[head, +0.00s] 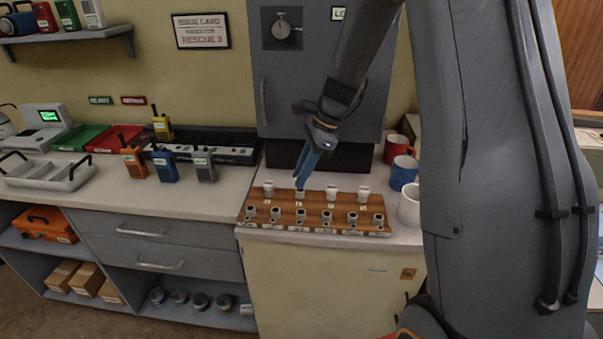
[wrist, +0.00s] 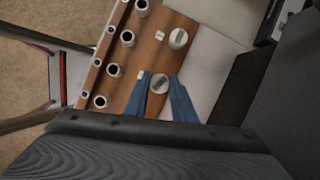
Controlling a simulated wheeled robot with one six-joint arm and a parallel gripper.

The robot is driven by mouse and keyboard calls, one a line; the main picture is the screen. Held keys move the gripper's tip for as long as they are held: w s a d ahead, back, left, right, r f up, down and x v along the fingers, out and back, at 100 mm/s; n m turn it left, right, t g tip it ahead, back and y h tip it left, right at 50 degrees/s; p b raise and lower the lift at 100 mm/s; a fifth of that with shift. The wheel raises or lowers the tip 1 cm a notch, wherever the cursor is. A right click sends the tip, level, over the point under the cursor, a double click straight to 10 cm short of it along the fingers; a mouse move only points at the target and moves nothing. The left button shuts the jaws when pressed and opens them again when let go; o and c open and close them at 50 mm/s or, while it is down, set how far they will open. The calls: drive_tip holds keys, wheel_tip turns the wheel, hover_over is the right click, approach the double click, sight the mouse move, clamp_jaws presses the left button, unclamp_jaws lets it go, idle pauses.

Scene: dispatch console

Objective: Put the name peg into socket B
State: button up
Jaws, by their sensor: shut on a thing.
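My gripper (head: 301,181) points down over the back row of the wooden peg board (head: 315,227), its blue fingers closed around a pale grey peg (head: 300,195), the second from the left in that row. In the wrist view the fingers (wrist: 160,92) flank the same peg (wrist: 160,83). Its name is not readable, and I cannot tell whether it still rests on the board. Other pegs stand in that row, one at the left (head: 268,189) and two at the right (head: 334,193). The front row holds several grey sockets (head: 301,214); their small front labels are too blurred to read, so socket B is unclear.
A grey cabinet (head: 325,90) rises close behind the board. Red, blue and white mugs (head: 404,172) stand to its right. Several radios (head: 166,166) and a black charging rack (head: 215,148) are at the left. A strip of bare counter (head: 215,205) lies left of the board.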

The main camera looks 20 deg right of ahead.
drive_tip(key=shift+f+p, duration=0.45)
drive_tip(key=shift+f, duration=0.65)
idle(2.5)
drive_tip(key=o, duration=1.1)
drive_tip(key=shift+r, duration=0.1)
drive_tip(key=p+v, duration=0.4)
drive_tip(key=v, duration=0.2)
drive_tip(key=s+f+n+h+b, duration=0.1)
drive_tip(key=s+n, duration=0.2)
drive_tip(key=s+a+n+h+b, duration=0.1)
drive_tip(key=s+n+b, duration=0.1)
drive_tip(key=s+n, duration=0.1)
drive_tip(key=s+a+f+n+b, duration=0.1)
drive_tip(key=s+n+b, duration=0.1)
drive_tip(key=s+n, duration=0.1)
drive_tip(key=shift+s+f+n+h, duration=0.3)
drive_tip(key=shift+s+f+h, duration=0.1)
drive_tip(key=shift+s, duration=0.3)
drive_tip(key=s+f+n+b, duration=0.1)
drive_tip(key=s+n, duration=0.2)
drive_tip(key=s+f+n+h+b, duration=0.1)
drive_tip(key=s+n, duration=0.2)
drive_tip(key=s+f+n+t+b, duration=0.1)
drive_tip(key=s+n+b, duration=0.1)
drive_tip(key=s+n, duration=0.1)
drive_tip(key=shift+s+a+n+h, duration=0.25)
drive_tip(key=shift+a+n+h, duration=0.05)
drive_tip(key=shift+a+h, duration=0.1)
